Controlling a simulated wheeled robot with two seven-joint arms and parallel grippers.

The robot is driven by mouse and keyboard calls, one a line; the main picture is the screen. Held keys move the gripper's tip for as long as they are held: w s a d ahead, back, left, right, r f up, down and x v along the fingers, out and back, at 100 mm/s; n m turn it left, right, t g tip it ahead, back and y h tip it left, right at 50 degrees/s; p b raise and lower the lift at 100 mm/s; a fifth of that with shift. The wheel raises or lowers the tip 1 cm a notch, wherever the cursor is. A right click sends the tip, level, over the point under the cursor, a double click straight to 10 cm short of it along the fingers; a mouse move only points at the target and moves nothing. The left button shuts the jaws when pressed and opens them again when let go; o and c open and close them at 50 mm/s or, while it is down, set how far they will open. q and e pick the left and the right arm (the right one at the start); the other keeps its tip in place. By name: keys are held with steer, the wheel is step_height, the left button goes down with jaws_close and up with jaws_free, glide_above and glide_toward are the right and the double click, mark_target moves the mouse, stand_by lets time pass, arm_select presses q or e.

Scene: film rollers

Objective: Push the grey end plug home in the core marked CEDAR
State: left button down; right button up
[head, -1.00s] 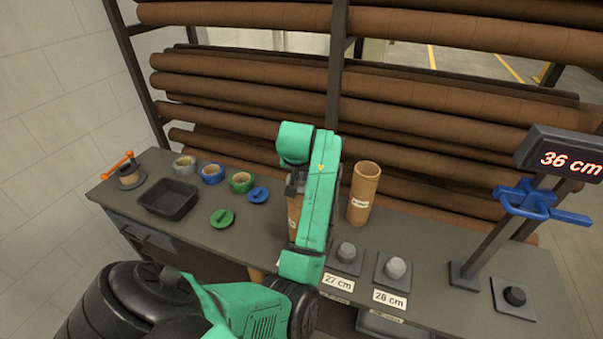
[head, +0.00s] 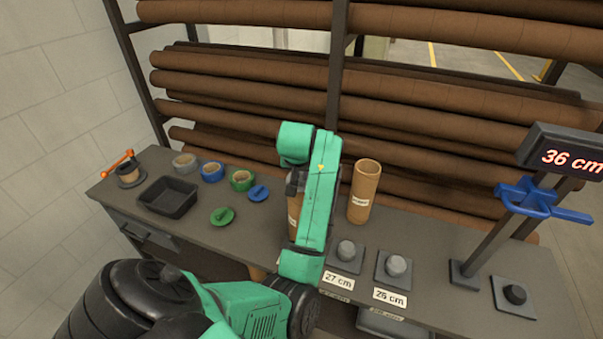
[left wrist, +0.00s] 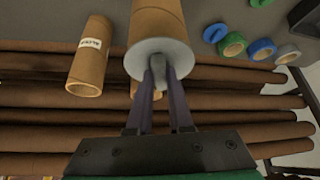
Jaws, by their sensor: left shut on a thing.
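The grey end plug (left wrist: 172,52) shows in the left wrist view as a pale disc at the end of a brown core (left wrist: 157,16). The disc appears to lie against the core's end; I cannot tell whether any gap is left. My left gripper (left wrist: 158,76) is shut on the plug's grey stem. In the head view that core (head: 293,205) stands upright on the bench, mostly hidden behind my left arm, and its label is not readable. A second upright core (head: 364,192), open at the top, stands to its right; its label is too small to read. My right gripper is not in view.
Grey knobs stand on square pads by the 27 cm label (head: 339,280) and another length label (head: 389,297). A measuring post (head: 483,240) with a blue slide and a 36 cm display stands right. Tape rolls, lids and a black tray (head: 168,197) lie left. Long tubes fill the rack behind.

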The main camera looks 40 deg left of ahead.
arm_select(q)
steer(key=shift+s+d+f, duration=0.2)
steer(key=shift+s+f, duration=0.1)
steer(key=shift+f, duration=0.15)
stand_by(0.5)
steer(key=c, duration=0.7)
jaws_free()
steer(key=shift+c, duration=0.2)
steer(key=o, duration=0.4)
steer(key=shift+w+r, duration=0.1)
steer(key=shift+r, duration=0.05)
steer(key=shift+w+a+r, duration=0.25)
steer(key=shift+r, duration=0.4)
steer(key=shift+s+d+r, duration=0.1)
steer(key=shift+r, duration=2.75)
